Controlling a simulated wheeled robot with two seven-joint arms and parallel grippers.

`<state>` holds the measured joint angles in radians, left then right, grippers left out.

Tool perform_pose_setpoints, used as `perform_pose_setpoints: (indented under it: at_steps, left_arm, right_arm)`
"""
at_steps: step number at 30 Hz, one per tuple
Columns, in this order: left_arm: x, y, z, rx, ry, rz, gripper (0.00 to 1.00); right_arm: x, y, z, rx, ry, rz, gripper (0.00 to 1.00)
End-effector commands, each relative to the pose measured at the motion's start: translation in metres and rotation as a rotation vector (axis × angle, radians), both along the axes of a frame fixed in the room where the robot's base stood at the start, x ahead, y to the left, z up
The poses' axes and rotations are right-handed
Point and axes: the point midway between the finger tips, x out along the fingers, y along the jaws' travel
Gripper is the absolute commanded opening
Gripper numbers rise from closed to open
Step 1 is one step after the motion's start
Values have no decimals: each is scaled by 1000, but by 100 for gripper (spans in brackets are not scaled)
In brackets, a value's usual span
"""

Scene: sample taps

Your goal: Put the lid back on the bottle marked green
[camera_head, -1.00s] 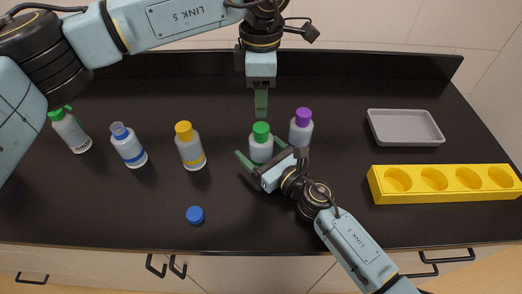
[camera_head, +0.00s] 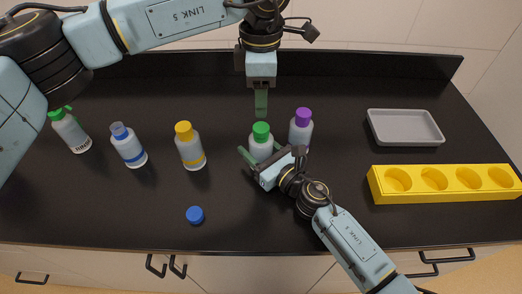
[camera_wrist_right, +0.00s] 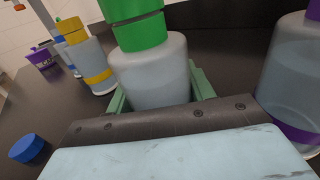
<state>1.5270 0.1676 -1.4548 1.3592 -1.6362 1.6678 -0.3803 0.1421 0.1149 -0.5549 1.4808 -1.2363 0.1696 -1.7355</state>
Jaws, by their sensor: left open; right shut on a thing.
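A white bottle with a green cap (camera_head: 261,133) stands upright at the middle of the counter. My right gripper (camera_head: 263,152) is shut around its body from the front, below the cap. In the right wrist view, the green cap (camera_wrist_right: 139,30) sits on top of the translucent bottle body (camera_wrist_right: 152,75), and green fingers flank it. The bottle's lower part is hidden behind the gripper. My left gripper (camera_head: 261,103) points down behind and above the bottle, open and apart from it. A loose blue lid (camera_head: 195,214) lies on the counter at the front.
A purple-capped bottle (camera_head: 301,130) stands close to the right. A yellow-capped bottle (camera_head: 190,148), a blue-banded bottle (camera_head: 129,147) and a green-topped spray bottle (camera_head: 70,132) stand left. A grey tray (camera_head: 405,142) and a yellow rack (camera_head: 440,197) are at right.

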Motion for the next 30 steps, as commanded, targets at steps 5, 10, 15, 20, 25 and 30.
perform_pose_setpoints:
  at_steps: [5,10,15,20,25,30]
  left_arm:
    - [0,0,0,0,1,110,53]
    - [0,-1,0,0,0,381,53]
    - [-1,-1,0,0,1,702,53]
    - [0,-1,0,-1,1,1004,53]
    - [0,-1,0,0,1,1289,53]
    - [0,0,0,0,0,1481,53]
  right_arm:
    - [0,0,0,0,0,0,0]
    - [0,0,0,0,0,0,0]
    - [0,0,0,0,0,0,0]
    - [0,0,0,0,0,0,0]
    - [0,0,0,-1,1,0,0]
    - [0,0,0,-1,1,0,0]
